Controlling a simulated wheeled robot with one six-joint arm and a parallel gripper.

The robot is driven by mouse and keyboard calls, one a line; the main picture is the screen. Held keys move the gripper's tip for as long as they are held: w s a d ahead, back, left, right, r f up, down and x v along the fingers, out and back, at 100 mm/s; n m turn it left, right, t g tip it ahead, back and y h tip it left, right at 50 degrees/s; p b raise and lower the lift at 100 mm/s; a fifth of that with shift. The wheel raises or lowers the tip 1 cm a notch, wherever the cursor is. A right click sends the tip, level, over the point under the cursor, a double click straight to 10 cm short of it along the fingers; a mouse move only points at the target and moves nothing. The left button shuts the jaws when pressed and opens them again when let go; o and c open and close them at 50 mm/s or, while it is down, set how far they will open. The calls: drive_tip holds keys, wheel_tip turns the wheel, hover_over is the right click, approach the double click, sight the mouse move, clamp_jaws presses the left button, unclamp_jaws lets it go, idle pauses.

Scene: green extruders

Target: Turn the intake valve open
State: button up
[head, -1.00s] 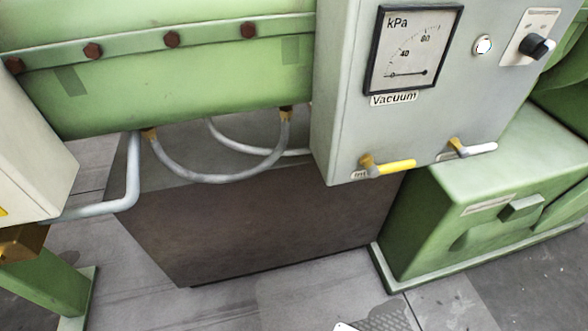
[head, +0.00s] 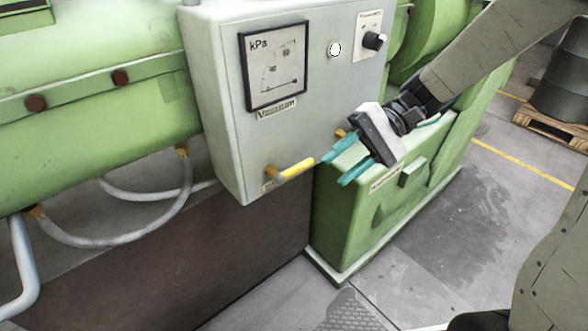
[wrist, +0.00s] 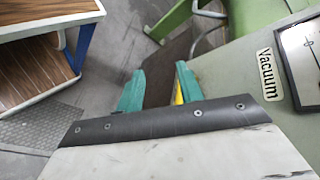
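The intake valve has a yellow lever handle (head: 298,169) on a brass body (head: 271,173) at the lower front edge of the grey control box. The lever points right and slightly up in the head view. A partly hidden label sits beside it. My gripper (head: 334,170) is open, with two teal fingers apart and nothing held. Its tips are just right of the lever's free end. In the wrist view, my gripper (wrist: 160,70) shows a sliver of the yellow handle (wrist: 179,97) along the right finger's inner side. I cannot tell whether they touch.
The grey box (head: 222,120) carries a kPa gauge (head: 274,66) labelled Vacuum and a black knob (head: 374,41). Another brass valve body (head: 341,133) is mostly hidden behind my gripper. A green machine base (head: 345,225) stands below. A wooden-topped cart (wrist: 40,70) shows in the wrist view.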

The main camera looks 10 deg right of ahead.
sight(303, 166)
drive_tip(key=w+f+y, duration=0.1)
drive_tip(key=w, duration=0.1)
drive_tip(key=w+a+f+m+y, duration=0.1)
drive_tip(key=w, duration=0.1)
drive_tip(key=w+f+t+y, duration=0.1)
drive_tip(key=w, duration=0.1)
drive_tip(key=shift+w+a+f+m+y, duration=0.2)
drive_tip(key=shift+a+m+y, duration=0.1)
drive_tip(key=shift+a+m, duration=0.1)
drive_tip(key=x, duration=0.7)
drive_tip(key=shift+s+a, duration=0.1)
drive_tip(key=shift+a, duration=0.05)
clamp_jaws()
